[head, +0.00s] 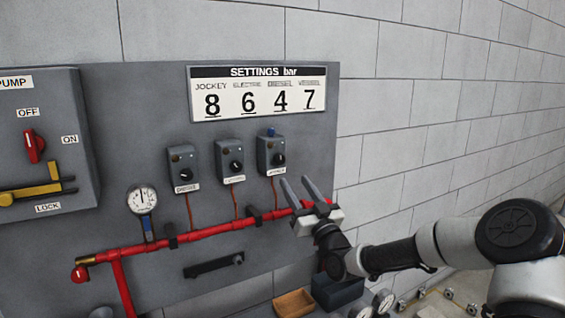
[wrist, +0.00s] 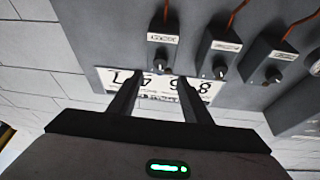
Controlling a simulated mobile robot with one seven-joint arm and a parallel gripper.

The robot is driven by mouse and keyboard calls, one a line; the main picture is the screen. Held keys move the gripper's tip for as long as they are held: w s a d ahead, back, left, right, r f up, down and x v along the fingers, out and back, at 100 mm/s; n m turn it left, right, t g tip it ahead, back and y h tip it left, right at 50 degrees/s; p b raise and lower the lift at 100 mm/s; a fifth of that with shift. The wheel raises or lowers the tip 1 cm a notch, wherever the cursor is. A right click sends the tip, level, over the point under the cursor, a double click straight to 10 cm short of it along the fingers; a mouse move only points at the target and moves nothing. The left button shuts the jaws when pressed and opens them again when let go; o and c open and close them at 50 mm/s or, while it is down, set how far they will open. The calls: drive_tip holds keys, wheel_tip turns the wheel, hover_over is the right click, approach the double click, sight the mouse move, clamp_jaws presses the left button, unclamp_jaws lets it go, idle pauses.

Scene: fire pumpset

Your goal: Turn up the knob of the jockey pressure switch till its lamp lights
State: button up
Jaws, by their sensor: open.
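Three grey pressure switches with black knobs hang on the panel in the head view. The right switch (head: 271,155) has a label that seems to read JOCKEY, a blue piece on top and a black knob (head: 279,160). Its small lamp (head: 262,145) looks dark. In the wrist view, which is upside down, this switch (wrist: 166,25) is the leftmost box, and its knob (wrist: 160,63) shows between the fingertips. My gripper (head: 296,181) is open and empty, just below and right of this switch, apart from the knob. It also shows in the wrist view (wrist: 160,80).
The middle switch (head: 236,159) and left switch (head: 184,167) stand close beside it. A settings board (head: 257,93) above gives JOCKEY 8. A red pipe (head: 210,231) runs below. A gauge (head: 142,199) is left. The block wall (head: 430,110) at right is clear.

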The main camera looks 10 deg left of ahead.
sight(281, 160)
drive_tip(key=p+x, duration=0.1)
drive_tip(key=x, duration=0.9)
drive_tip(key=shift+p, duration=0.3)
